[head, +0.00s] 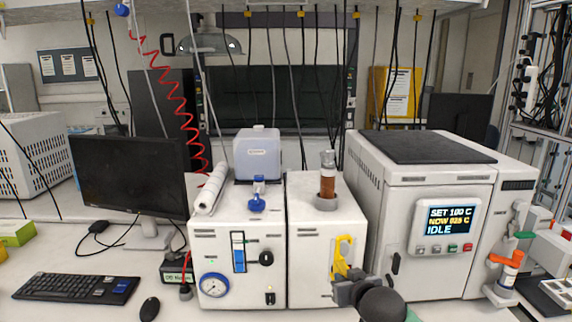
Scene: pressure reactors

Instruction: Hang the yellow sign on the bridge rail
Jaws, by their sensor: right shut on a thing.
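A yellow piece with a hooked top, which I take for the yellow sign (343,256), stands upright before the front of the right white box. My right gripper (345,288), dark grey, is at its lower end and shut on it. The gripper hides part of that lower end. Whether the sign touches the box front I cannot tell. I cannot tell for sure which part is the bridge rail. My left gripper is not in view.
Two white boxes (236,275) stand side by side; the left one has a gauge (214,285). A large white reactor unit (425,190) with a screen (450,219) stands close on the right. A monitor (130,180), keyboard (75,287) and mouse (149,308) are at left.

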